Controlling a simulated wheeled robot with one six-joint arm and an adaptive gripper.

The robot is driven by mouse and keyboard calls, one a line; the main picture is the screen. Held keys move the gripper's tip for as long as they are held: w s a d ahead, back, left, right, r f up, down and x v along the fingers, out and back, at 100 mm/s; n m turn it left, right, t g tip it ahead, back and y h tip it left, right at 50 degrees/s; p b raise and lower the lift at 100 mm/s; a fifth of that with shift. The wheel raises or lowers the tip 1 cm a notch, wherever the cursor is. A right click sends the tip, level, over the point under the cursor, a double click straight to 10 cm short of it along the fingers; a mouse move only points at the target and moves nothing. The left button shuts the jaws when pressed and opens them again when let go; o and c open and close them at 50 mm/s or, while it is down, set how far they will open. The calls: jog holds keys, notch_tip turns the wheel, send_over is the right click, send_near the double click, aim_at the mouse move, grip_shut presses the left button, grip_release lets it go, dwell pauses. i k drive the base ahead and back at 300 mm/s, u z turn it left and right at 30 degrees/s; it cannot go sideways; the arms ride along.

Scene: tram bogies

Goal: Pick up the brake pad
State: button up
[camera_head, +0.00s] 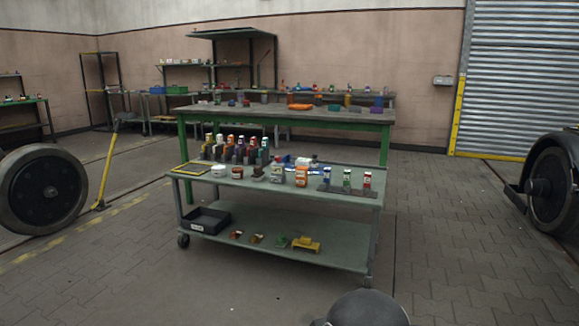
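I cannot pick out the brake pad for sure at this size. Small parts lie in a row on the lower shelf of the grey-green trolley (190,178): a red and white piece (236,235), a brownish-yellow piece (257,239), a green piece (281,241) and a larger yellow piece (306,245). Any of these, or a small item on the crowded top shelf, could be it. My gripper is not in view.
A black bin (207,221) stands on the lower shelf's left. Bottles and cans, including an orange can (301,176), crowd the top shelf. A green-legged workbench (350,115) stands behind. Wheels stand left (45,190) and right (552,185). The floor in front is mostly clear.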

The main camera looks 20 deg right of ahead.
aim_at(218, 150)
jog(key=u, duration=1)
jog(key=k, duration=1.25)
jog(key=u, duration=0.9)
jog(key=i, duration=0.9)
jog(key=z, duration=0.4)
jog(key=i, duration=1.8)
jog(key=z, duration=0.4)
jog(key=i, duration=1.9)
jog(key=z, duration=0.3)
jog(key=i, duration=2.05)
jog(key=z, duration=0.8)
jog(key=i, duration=2.05)
jog(key=z, duration=0.95)
